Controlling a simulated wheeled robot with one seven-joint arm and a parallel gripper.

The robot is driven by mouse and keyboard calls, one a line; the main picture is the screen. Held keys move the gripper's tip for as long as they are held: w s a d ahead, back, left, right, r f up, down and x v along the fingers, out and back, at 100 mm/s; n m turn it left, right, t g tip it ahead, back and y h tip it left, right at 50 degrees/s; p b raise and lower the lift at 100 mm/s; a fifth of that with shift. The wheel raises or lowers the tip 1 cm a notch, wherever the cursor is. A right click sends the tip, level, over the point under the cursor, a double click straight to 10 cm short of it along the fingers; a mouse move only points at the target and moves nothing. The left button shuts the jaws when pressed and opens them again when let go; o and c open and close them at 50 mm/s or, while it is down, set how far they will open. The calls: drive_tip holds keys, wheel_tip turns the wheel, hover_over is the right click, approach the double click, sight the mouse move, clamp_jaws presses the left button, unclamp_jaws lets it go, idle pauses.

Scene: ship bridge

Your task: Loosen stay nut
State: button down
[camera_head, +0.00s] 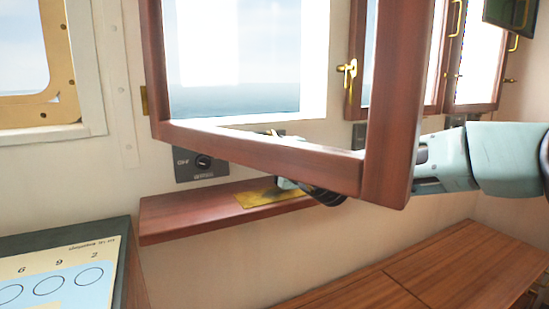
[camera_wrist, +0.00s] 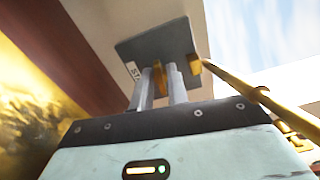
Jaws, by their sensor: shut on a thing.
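In the wrist view my gripper (camera_wrist: 162,82) has its two grey fingers closed around a small brass piece, which looks like the stay nut (camera_wrist: 158,72), in front of a grey plate (camera_wrist: 172,45). The plate has a partly hidden label starting "ST". A brass stay rod (camera_wrist: 238,88) runs from a brass end beside the fingers toward the lower right. In the head view my gripper is mostly hidden behind the lower rail of the open wooden window frame (camera_head: 270,152). The nut cannot be made out there.
A wooden shelf (camera_head: 180,212) with a brass plate (camera_head: 258,197) lies below the window. A dark panel with a knob (camera_head: 203,162) is on the wall. The window frame stands between the head camera and my forearm. A chart-like board (camera_head: 65,270) is at lower left.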

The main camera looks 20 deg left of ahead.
drive_tip(key=shift+n, duration=0.7)
drive_tip(key=c, duration=1.4)
unclamp_jaws()
drive_tip(key=shift+s+d+f, duration=0.1)
drive_tip(key=shift+s+d, duration=0.25)
drive_tip(key=shift+d, duration=0.1)
drive_tip(key=b+v, duration=0.1)
drive_tip(key=v, duration=1.5)
drive_tip(key=shift+s+d, duration=0.1)
